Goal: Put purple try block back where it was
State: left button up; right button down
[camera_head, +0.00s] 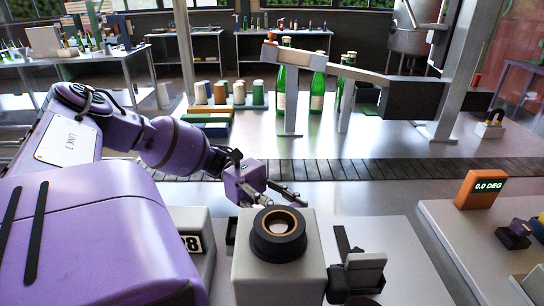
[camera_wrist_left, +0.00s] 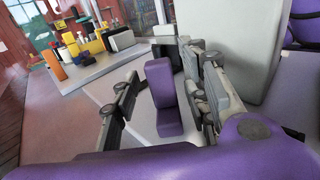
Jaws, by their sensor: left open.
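In the head view my left gripper (camera_head: 277,194) is low, just behind the grey box with a black ring on top (camera_head: 279,234). I cannot make out the block there. My right gripper is not in view.
The grey box stands close to my left gripper. A black and grey fixture (camera_head: 357,275) is to its right. A right-hand bench holds an orange angle display (camera_head: 480,190) and small blocks. A slatted conveyor (camera_head: 350,170) runs behind, with green bottles (camera_head: 317,90) and cups beyond.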

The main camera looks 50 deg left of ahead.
pick_arm(q)
jog(key=a, duration=0.5)
jog(key=shift+s+a+f, duration=0.1)
jog(key=shift+s+a, duration=0.1)
jog(key=shift+s, duration=0.05)
jog(key=a, duration=0.4)
jog(key=a+b, duration=0.1)
jog(key=a, duration=0.1)
jog(key=shift+s, duration=0.35)
jog(key=shift+a, duration=0.15)
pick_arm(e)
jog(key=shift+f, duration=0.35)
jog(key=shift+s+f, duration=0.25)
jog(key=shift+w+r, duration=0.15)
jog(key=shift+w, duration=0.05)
